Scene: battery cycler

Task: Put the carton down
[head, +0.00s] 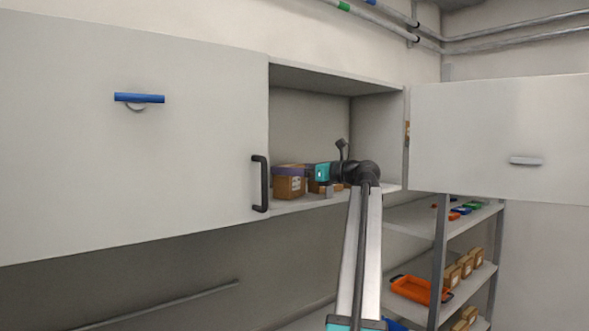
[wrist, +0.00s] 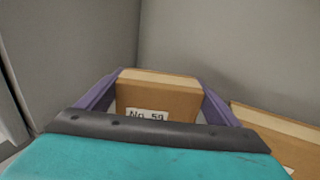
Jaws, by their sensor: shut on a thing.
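The carton (head: 290,187) is a small brown box at the left end of the open wall cupboard, by the cupboard floor. In the wrist view the carton (wrist: 158,92) shows a pale tape strip on top and a label reading "No. 59". My gripper (head: 291,169) reaches into the cupboard from the right, and its purple fingers are shut on the carton's two sides. The fingers also show in the wrist view (wrist: 160,97). The carton looks upright. Its underside is hidden in the wrist view, so I cannot tell whether it touches the cupboard floor.
Another brown carton (wrist: 285,135) stands just right of the held one. The cupboard (head: 372,130) has a closed left door (head: 130,150) with a black handle (head: 261,184) and an open right door (head: 500,135). A shelf rack with an orange tray (head: 418,290) stands below right.

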